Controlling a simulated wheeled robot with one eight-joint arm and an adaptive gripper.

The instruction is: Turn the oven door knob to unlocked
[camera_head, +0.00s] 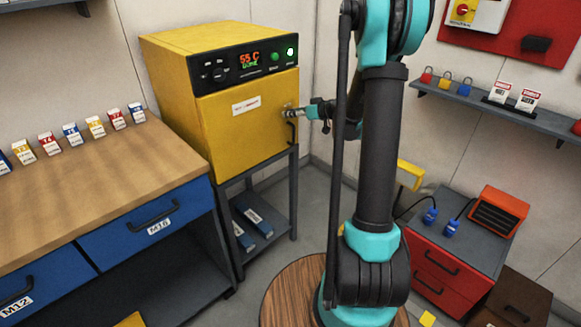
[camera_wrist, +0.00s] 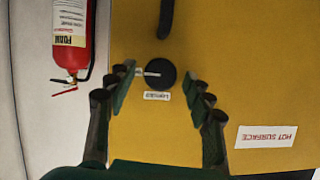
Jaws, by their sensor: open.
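The yellow oven (camera_head: 228,125) stands on a grey stand, its door shut, its display reading 55 C in red. The round black door knob (camera_wrist: 161,74) shows in the wrist view, which looks upside down. Its white pointer line points left in that picture, and a small white label (camera_wrist: 157,96) sits just below it. My gripper (camera_wrist: 163,82) is open, its fingers on either side of the knob with gaps visible; contact cannot be told.
The black door handle (camera_wrist: 166,18) is close to the knob. A red fire extinguisher (camera_wrist: 72,25) hangs beside the oven in the wrist view. A wooden-topped workbench (camera_head: 95,165) stands left of the oven, and a red drawer cabinet (camera_head: 440,268) stands at the right.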

